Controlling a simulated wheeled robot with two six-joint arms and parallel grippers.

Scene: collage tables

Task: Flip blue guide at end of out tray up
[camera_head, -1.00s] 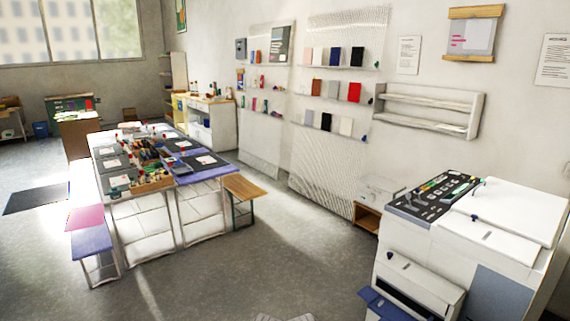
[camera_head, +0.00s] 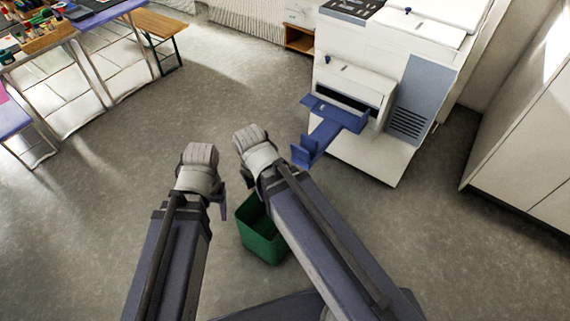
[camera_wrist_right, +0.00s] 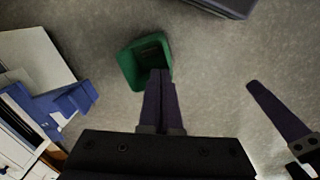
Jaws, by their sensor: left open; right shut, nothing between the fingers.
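The blue out tray (camera_head: 330,125) sticks out from the front of the white copier (camera_head: 365,150) in the head view. At its outer end is the blue guide (camera_head: 303,152); a notched piece seems to stand up there, but its exact angle is hard to tell. Tray (camera_wrist_right: 45,103) and guide (camera_wrist_right: 82,97) also show at the left of the right wrist view. My right gripper (camera_wrist_right: 160,75) is shut and empty, apart from the guide. My left gripper (camera_head: 222,205) is open and empty, left of the right one; its finger also shows in the right wrist view.
A green bin (camera_head: 262,232) stands on the floor below my right arm. A white cabinet (camera_head: 530,150) is at the right. A work table (camera_head: 100,25) with a wooden bench (camera_head: 165,24) is at the upper left.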

